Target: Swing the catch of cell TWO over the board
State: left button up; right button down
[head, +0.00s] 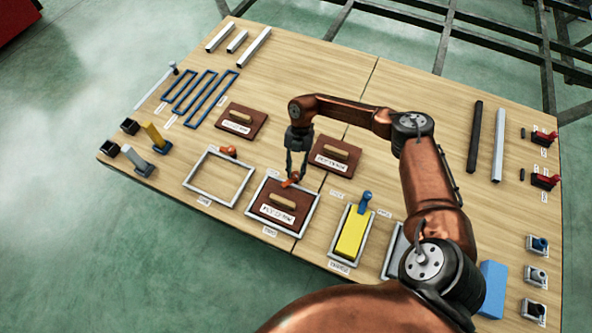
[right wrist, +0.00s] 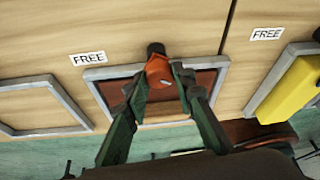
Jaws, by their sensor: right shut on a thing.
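Cell TWO is a grey frame (head: 249,199) near the middle of the table, with a brown board (head: 275,213) lying inside it. The board has a pale handle and a white label. The orange catch (head: 291,181) sits at the frame's far edge; in the right wrist view the catch (right wrist: 159,72) reaches across the frame's edge toward the board. My right gripper (head: 297,172) comes down from above and is shut on the catch, one finger on each side. The fingers partly hide the catch and frame. My left gripper is not in view.
An empty grey frame (head: 190,184) with its own orange catch (head: 228,152) stands to the left. To the right, a frame holds a yellow block (head: 352,232) with a blue catch (head: 365,199). Loose brown boards (head: 240,122) (head: 335,156) lie behind. Bare wood shows between them.

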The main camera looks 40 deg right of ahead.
jog(key=n, duration=0.2)
jog(key=shift+w+r+n+g+h, duration=0.1)
jog(key=shift+w+n+g+h, duration=0.2)
jog(key=shift+w+n+h, duration=0.1)
jog(key=n, duration=0.2)
jog(key=shift+n+g+h+b, duration=0.3)
jog(key=shift+h, duration=0.1)
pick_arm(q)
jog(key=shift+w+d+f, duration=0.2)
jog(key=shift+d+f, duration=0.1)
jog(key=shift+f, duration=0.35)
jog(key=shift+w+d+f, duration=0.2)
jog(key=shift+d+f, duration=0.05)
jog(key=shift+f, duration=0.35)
pick_arm(e)
jog(key=shift+n, duration=0.6)
jog(key=shift+h, duration=0.3)
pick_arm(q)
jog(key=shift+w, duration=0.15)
pick_arm(e)
jog(key=c, duration=1.9)
grip_release()
jog(key=shift+c, duration=0.2)
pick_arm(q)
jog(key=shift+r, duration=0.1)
pick_arm(e)
jog(key=o, duration=0.3)
jog(key=shift+s+a, duration=0.1)
jog(key=shift+s, duration=0.1)
